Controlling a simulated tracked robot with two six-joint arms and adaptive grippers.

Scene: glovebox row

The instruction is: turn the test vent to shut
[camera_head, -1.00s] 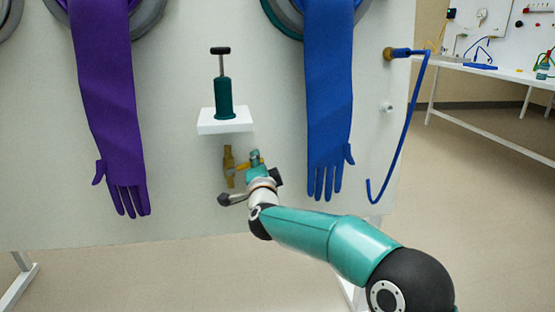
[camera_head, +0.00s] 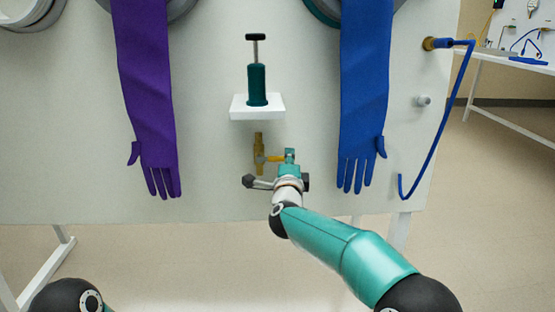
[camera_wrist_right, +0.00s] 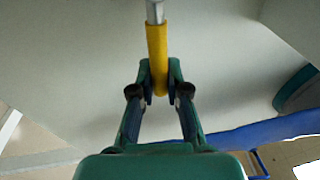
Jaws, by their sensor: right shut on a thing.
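The test vent (camera_head: 259,153) is a brass valve on the pale panel, below the small white shelf. Its body stands upright and its yellow handle (camera_head: 274,158) points to the right, roughly level. My right gripper (camera_head: 289,156) is at the handle's right end. In the right wrist view the yellow handle (camera_wrist_right: 157,52) runs down from a grey stem, and my right gripper (camera_wrist_right: 158,84) is shut on its end. My left gripper is not in view; only a dark part of my left arm shows at the bottom left.
A green hand pump (camera_head: 257,84) stands on the white shelf (camera_head: 258,113) above the vent. A purple glove (camera_head: 148,90) hangs to the left and a blue glove (camera_head: 365,90) to the right. A blue hose (camera_head: 437,133) hangs farther right.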

